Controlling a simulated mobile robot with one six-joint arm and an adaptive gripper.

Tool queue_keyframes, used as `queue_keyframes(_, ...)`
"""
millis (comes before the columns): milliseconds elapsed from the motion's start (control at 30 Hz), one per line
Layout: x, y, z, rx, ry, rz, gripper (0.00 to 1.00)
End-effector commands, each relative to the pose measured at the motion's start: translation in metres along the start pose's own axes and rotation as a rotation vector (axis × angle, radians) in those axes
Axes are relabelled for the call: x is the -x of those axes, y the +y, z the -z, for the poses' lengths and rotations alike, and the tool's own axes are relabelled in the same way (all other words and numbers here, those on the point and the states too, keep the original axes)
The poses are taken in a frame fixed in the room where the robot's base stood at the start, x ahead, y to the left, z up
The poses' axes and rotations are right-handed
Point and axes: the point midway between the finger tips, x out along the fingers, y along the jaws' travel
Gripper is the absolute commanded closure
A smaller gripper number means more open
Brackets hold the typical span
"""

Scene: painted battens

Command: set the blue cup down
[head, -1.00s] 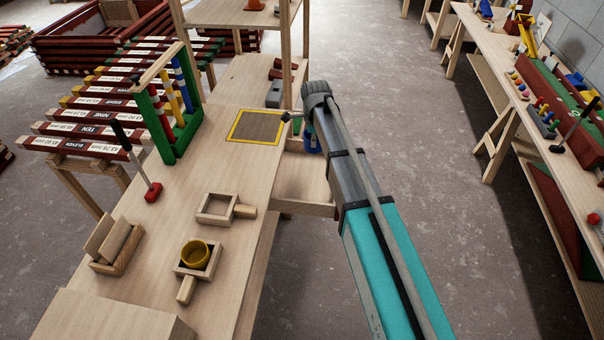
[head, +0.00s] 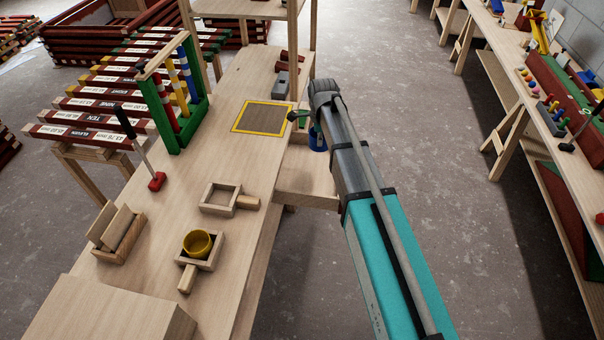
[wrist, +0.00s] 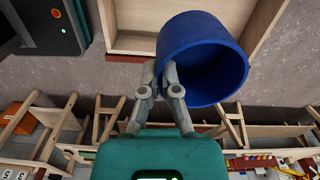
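The blue cup (wrist: 203,60) is large in the wrist view, tilted, with its opening facing toward the lower right. My gripper (wrist: 161,70) is closed at the cup's left side, with the fingers close together on its wall. The exact finger contact is partly hidden. In the head view the blue cup (head: 317,140) hangs beside the bench's right edge, partly hidden by my arm. It is right of the brown square with a yellow border (head: 262,118), which is empty on the bench top.
A wooden drawer or tray (head: 305,180) juts from the bench (head: 185,215) near the cup. A yellow cup (head: 196,243) sits in a wooden holder; an empty holder (head: 220,197) is behind it. A bead frame (head: 172,95) and red-headed tool (head: 157,181) stand left.

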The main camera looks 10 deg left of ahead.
Motion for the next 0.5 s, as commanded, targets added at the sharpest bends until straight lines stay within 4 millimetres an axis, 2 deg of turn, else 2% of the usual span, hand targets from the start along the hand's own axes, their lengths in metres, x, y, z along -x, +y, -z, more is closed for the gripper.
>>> queue_keyframes(33, -0.008, 0.014, 0.002, 0.016, 0.0, 0.0, 1.0)
queue_keyframes(300, -0.032, 0.069, 0.01, 0.133, 0.0, 0.001, 1.0)
queue_keyframes(500, -0.044, 0.101, 0.015, 0.206, 0.0, 0.002, 1.0)
